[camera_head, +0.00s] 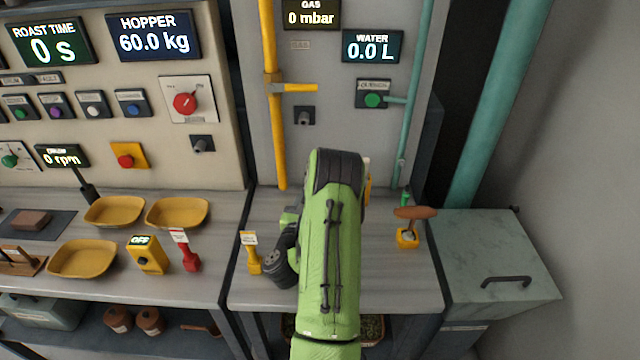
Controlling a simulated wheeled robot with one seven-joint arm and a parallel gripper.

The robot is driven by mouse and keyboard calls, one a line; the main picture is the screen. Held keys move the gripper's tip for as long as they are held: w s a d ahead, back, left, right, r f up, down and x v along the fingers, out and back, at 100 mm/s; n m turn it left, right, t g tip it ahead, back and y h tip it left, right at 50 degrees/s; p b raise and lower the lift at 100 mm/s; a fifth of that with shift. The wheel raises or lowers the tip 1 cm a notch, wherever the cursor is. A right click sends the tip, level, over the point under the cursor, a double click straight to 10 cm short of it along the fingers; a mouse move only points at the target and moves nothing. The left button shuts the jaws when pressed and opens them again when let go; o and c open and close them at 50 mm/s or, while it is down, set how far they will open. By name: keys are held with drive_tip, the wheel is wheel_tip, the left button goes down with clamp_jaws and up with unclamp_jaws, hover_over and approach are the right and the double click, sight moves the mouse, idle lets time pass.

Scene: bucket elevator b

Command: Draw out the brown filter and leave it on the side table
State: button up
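No thing is clearly recognisable as the brown filter. A brown, rounded handle-like piece (415,212) stands above a small yellow base (407,238) on the right part of the wood-grain table (395,285). A flat brown block (31,220) lies on a dark mat at the far left. I cannot tell which surface is the side table. My green arm rises over the middle of the wood-grain table, with a dark joint at its left side. My gripper's fingers do not show, and my arm hides part of the tabletop.
A grey-green cabinet with a dark handle (506,281) stands at the right, its top clear. Yellow trays (178,212), a red tagged piece (187,255) and a yellow box marked OFF (147,256) crowd the left counter. Pipes and control panels line the back.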

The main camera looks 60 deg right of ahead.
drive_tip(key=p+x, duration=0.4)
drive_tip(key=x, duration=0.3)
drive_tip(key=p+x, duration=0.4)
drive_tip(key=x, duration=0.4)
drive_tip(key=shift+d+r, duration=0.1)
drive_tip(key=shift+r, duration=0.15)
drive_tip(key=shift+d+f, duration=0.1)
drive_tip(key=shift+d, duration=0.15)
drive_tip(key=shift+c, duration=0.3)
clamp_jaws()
